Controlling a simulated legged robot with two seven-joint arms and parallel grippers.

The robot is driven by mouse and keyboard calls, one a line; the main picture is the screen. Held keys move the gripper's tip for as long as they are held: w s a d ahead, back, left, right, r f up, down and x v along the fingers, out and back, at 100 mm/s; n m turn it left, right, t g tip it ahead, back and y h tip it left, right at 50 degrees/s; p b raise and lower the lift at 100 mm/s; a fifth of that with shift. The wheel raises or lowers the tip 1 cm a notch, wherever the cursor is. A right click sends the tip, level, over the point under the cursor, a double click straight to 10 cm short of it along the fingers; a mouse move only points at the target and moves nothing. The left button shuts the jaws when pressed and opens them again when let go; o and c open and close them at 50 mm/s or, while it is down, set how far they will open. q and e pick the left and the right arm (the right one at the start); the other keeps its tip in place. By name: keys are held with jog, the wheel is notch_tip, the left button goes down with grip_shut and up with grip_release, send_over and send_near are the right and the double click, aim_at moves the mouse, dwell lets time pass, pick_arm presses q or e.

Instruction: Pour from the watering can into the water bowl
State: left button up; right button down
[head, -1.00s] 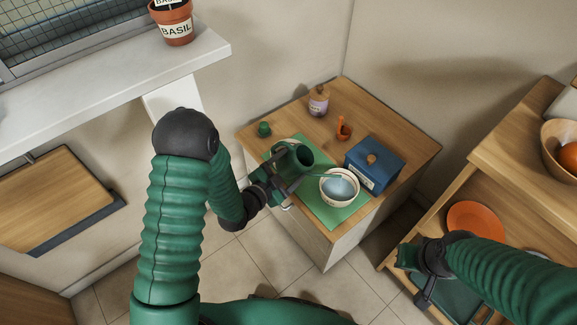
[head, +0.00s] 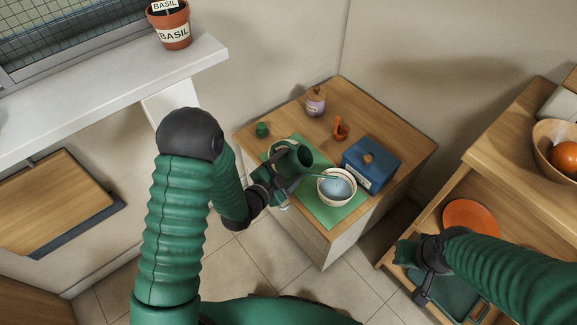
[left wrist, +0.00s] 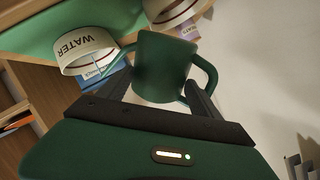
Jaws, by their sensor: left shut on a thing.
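The green watering can (head: 291,160) is tilted above the green mat (head: 327,213), its thin spout reaching right to the water bowl (head: 323,197). My left gripper (head: 279,183) is shut on the can. In the left wrist view, the can (left wrist: 163,65) sits between the fingers of my left gripper (left wrist: 160,92). The cream bowl marked WATER (left wrist: 80,50) is left of it, with the spout tip at its rim. Grey-blue water shows inside the bowl in the head view. I cannot make out a stream. My right gripper (head: 416,277) is away at the lower right; its jaws are unclear.
A blue box (head: 371,165) stands right beside the bowl. A lidded jar (head: 316,103), an orange scoop (head: 341,130) and a small green object (head: 262,130) stand farther back. Another pale bowl (left wrist: 172,14) is partly hidden behind the can. A shelf unit with an orange plate (head: 471,219) is at right.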

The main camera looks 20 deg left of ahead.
aim_at(284, 173)
pick_arm(q)
jog(key=shift+d+r+m+y+p, duration=0.15)
jog(key=shift+d+r+m+p, duration=0.1)
jog(key=shift+r+p, duration=0.35)
jog(key=shift+d+r+m+y+p, duration=0.15)
jog(key=shift+d+r+m+p, duration=0.1)
jog(key=shift+r+p, duration=0.3)
dwell(0.6)
jog(key=shift+d+r+m+y+p, duration=0.55)
jog(key=shift+d+r+p, duration=0.2)
jog(key=shift+r+p, duration=0.35)
dwell(0.8)
jog(key=shift+w+d+r+m+g+y+p, duration=0.1)
jog(key=shift+d+r+m+g+y+p, duration=0.35)
jog(key=shift+d+r+m+p, duration=0.75)
dwell(1.6)
jog(key=shift+d+f+n+t+p, duration=0.1)
jog(key=shift+n+t+p, duration=0.15)
jog(key=shift+n+p, duration=0.1)
